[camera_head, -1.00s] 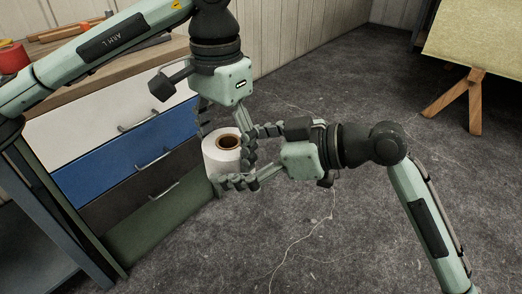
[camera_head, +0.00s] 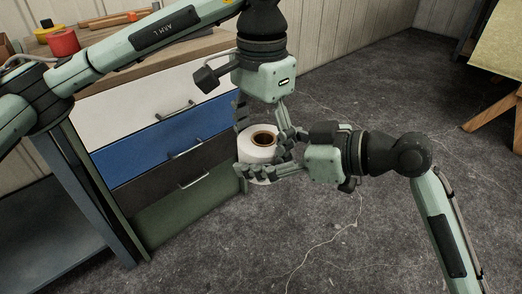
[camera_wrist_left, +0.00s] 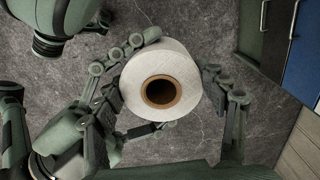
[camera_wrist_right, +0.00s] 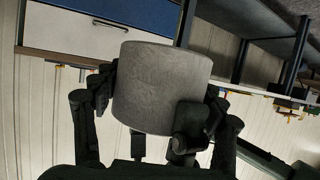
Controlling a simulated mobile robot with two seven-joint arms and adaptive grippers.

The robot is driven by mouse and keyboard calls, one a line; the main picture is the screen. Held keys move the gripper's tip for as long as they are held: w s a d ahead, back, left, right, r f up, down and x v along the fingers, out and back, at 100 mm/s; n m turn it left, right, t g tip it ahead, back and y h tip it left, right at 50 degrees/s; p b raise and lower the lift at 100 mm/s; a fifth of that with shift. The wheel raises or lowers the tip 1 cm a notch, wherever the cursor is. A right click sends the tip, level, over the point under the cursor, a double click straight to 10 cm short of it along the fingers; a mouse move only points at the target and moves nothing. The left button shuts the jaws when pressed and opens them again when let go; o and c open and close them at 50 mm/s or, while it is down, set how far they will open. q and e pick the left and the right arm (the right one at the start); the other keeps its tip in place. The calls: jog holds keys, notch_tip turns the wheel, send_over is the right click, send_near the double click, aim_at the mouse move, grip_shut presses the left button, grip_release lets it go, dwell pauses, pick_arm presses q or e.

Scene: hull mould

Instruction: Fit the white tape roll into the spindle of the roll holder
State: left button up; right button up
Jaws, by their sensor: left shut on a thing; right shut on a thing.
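The white tape roll (camera_head: 257,146), with a brown core, is held in the air between my two grippers. My left gripper (camera_head: 263,130) comes from above and is shut on it; in the left wrist view the roll (camera_wrist_left: 161,72) lies between its fingers (camera_wrist_left: 165,95). My right gripper (camera_head: 268,155) comes from the right and is shut on it too; in the right wrist view the roll (camera_wrist_right: 160,85) fills the space between its fingers (camera_wrist_right: 165,105). The roll holder and its spindle do not show clearly in any view.
A drawer cabinet with white, blue (camera_head: 150,150), dark and green fronts stands at the left. On its top lie a red roll (camera_head: 64,42) and tools with wooden handles. A table on wooden legs (camera_head: 497,115) is at the upper right. The concrete floor (camera_head: 330,240) is clear.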

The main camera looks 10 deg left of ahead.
pick_arm(q)
jog(key=o, duration=1.5)
jog(key=shift+r, duration=0.15)
